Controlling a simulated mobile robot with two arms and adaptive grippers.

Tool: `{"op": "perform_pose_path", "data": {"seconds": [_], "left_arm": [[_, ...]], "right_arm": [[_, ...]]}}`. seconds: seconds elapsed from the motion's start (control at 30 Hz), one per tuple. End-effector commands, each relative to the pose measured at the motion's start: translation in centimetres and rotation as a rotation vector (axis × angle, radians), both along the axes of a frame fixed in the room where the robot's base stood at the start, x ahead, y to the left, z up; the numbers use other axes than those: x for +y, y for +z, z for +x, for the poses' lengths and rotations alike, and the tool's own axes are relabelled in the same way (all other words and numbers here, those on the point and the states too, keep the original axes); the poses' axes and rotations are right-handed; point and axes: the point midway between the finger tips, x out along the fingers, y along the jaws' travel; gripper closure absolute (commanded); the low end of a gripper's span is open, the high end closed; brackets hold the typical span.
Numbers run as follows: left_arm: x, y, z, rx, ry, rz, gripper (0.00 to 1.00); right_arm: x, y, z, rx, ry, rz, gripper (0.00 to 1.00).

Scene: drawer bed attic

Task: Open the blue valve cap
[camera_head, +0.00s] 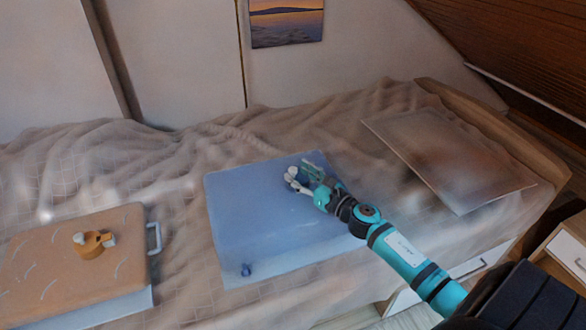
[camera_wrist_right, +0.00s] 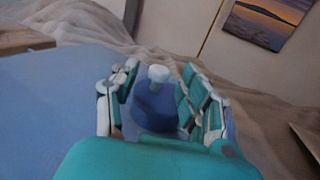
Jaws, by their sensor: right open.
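A blue valve cap (camera_wrist_right: 152,108) with a pale knob on top stands between the fingers of my right gripper (camera_wrist_right: 156,92) in the right wrist view. The fingers are open, one set on each side of the cap. I cannot tell whether either side touches it. In the head view my right gripper (camera_head: 306,175) is over the upper right part of a blue box (camera_head: 262,222) and hides most of the cap. My left gripper is not in view.
The blue box lies on a rumpled bed, with a small blue knob (camera_head: 247,269) on its front. An orange-brown box (camera_head: 60,262) with an orange fitting (camera_head: 92,244) is at left. A flat brownish panel (camera_head: 450,160) lies at right. The blue box's left side is clear.

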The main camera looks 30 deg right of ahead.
Motion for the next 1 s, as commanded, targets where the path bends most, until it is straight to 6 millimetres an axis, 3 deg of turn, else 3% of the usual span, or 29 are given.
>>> {"op": "perform_pose_path", "data": {"seconds": [0.2,0.57,0.9,1.0], "left_arm": [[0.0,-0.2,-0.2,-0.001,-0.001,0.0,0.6],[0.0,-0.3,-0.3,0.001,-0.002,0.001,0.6],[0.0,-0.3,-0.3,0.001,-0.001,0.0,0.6],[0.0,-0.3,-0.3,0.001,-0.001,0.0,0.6]], "right_arm": [[0.3,0.1,2.4,-0.001,0.0,0.0,0.54],[0.5,0.0,2.9,0.0,0.0,0.0,0.54],[0.4,0.0,2.8,0.0,0.001,0.001,0.99],[0.4,0.0,2.8,0.0,0.0,0.001,1.0]]}}
